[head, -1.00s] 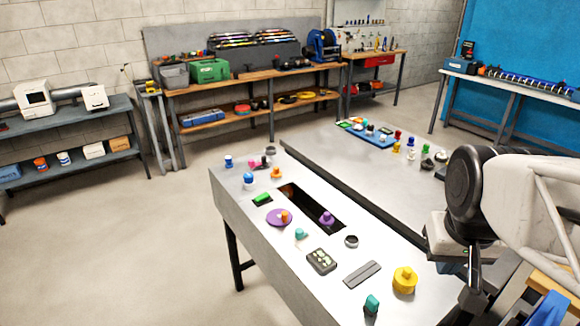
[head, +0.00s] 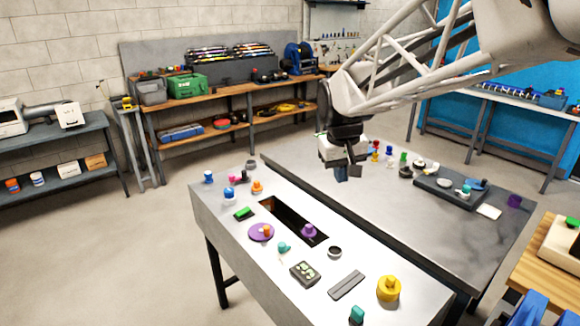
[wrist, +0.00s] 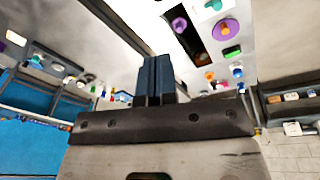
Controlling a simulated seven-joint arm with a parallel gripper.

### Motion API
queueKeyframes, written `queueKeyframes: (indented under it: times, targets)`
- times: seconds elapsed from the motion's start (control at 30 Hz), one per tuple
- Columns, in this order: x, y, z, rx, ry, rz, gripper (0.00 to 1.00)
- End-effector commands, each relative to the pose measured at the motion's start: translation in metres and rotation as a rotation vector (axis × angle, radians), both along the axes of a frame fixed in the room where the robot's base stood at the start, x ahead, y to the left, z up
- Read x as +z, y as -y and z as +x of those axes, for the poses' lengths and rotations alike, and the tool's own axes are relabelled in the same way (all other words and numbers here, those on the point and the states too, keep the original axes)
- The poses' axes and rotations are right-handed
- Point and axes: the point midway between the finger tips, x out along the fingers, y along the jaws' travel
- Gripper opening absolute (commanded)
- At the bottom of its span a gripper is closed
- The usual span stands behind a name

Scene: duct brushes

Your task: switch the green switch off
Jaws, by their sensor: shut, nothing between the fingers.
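A small green switch (head: 244,213) on a dark base sits on the near grey table, left of the long dark slot. Its rocker position is too small to tell. My gripper (head: 342,173) hangs above the tables, to the right of the switch and well apart from it. Its fingers point down and are shut and empty. In the wrist view the shut blue-grey fingers (wrist: 156,78) show at the middle.
Near the switch are a purple disc with an orange knob (head: 261,232), a blue-and-white button (head: 229,194) and an orange knob (head: 257,187). The slot (head: 285,217) holds a purple knob (head: 308,230). A keypad (head: 305,273) and a yellow knob (head: 388,288) stand nearer. A green button (head: 572,222) is far right.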

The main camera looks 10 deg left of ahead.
Motion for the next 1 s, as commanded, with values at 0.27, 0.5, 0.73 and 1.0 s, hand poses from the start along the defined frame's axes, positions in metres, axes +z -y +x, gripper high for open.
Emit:
queueKeyframes:
  times: [0.27, 0.5, 0.73, 1.0]
  targets:
    - [-0.016, -0.059, 0.062, 0.090, -0.020, -0.026, 0.00]
    - [-0.036, -0.114, 0.109, 0.165, -0.034, -0.049, 0.00]
    - [-0.062, -0.172, 0.149, 0.238, -0.047, -0.071, 0.00]
    - [-0.100, -0.244, 0.187, 0.324, -0.060, -0.098, 0.00]
